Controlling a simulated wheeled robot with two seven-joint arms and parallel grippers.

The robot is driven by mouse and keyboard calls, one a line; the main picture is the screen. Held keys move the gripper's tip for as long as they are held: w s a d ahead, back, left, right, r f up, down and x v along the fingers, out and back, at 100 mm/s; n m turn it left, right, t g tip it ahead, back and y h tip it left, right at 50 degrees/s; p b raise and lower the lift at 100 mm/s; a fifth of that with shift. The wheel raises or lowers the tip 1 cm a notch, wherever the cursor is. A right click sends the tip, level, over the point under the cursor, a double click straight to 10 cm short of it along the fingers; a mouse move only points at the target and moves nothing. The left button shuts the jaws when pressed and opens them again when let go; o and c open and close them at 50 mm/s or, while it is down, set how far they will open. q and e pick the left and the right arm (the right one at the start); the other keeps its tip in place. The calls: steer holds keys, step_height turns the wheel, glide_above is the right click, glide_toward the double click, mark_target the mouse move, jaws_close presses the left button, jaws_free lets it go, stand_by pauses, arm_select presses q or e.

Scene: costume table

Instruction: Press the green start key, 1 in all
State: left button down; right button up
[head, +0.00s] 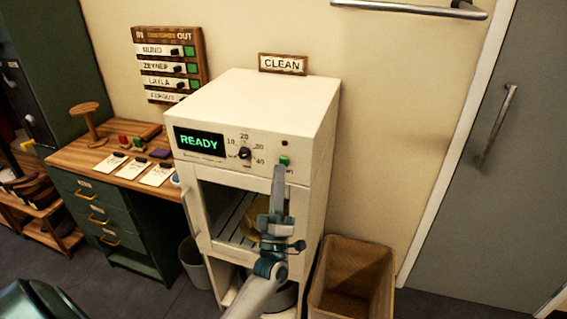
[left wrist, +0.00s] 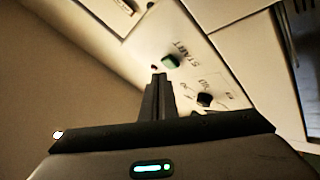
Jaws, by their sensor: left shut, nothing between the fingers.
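The green start key (head: 285,160) is on the right of the control panel of a white cabinet machine (head: 262,100). In the left wrist view the key (left wrist: 171,61) has the word START beside it. My left gripper (head: 279,170) is shut and empty, its tips just below the key in the head view. In the left wrist view the fingertips (left wrist: 159,78) are close to the key; whether they touch it I cannot tell. The display (head: 199,142) reads READY in green. My right gripper is not in view.
A dial (head: 244,153) sits left of the key, and a dark red lamp (head: 285,143) is above it. The machine's windowed door is below the panel. A wicker bin (head: 352,285) stands to the right, a green desk (head: 105,215) to the left.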

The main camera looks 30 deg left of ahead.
arm_select(q)
steer(key=shift+w, duration=0.15)
stand_by(0.7)
steer(key=shift+w+a+b, duration=0.2)
steer(key=shift+w+b, duration=0.3)
steer(key=shift+w, duration=0.2)
stand_by(0.9)
steer(key=shift+s, duration=0.1)
steer(key=shift+s+d+p, duration=0.25)
steer(key=shift+s+p, duration=0.05)
steer(key=shift+s, duration=0.45)
steer(key=shift+s, duration=0.1)
steer(key=s, duration=0.2)
steer(key=s+d+p, duration=0.1)
steer(key=s, duration=0.1)
steer(key=shift+s, duration=0.35)
stand_by(0.3)
steer(key=shift+w+d+f, duration=0.1)
stand_by(0.7)
